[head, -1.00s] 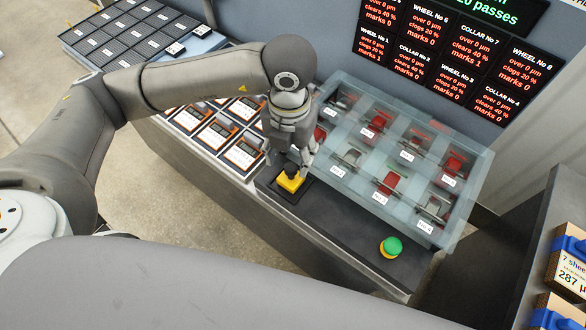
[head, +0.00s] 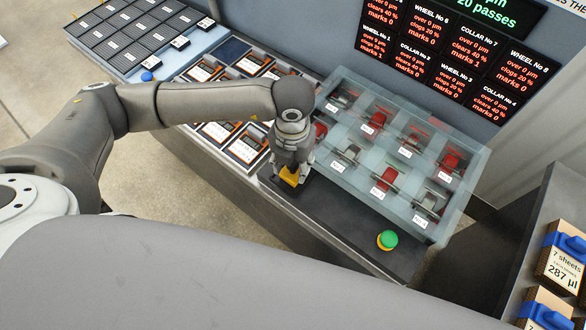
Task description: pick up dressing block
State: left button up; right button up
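The dressing block, which I take to be the small yellow block (head: 290,178), is at the left end of the dark counter top, over a black pad (head: 283,190). My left gripper (head: 290,173) is directly over it, pointing down, with its fingers apart on either side of the block. I cannot tell whether the fingers press on it. The upper part of the block is hidden by the gripper. My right gripper is out of view.
A clear-lidded case (head: 425,225) with several red and grey pieces stands close to the right of the gripper. A green button (head: 387,240) is at the front right. Framed units (head: 245,147) lie to the left. Boxes with blue bands (head: 563,262) stand at far right.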

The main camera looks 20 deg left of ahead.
pick_arm(q)
grip_shut()
jog(key=shift+r, duration=0.15)
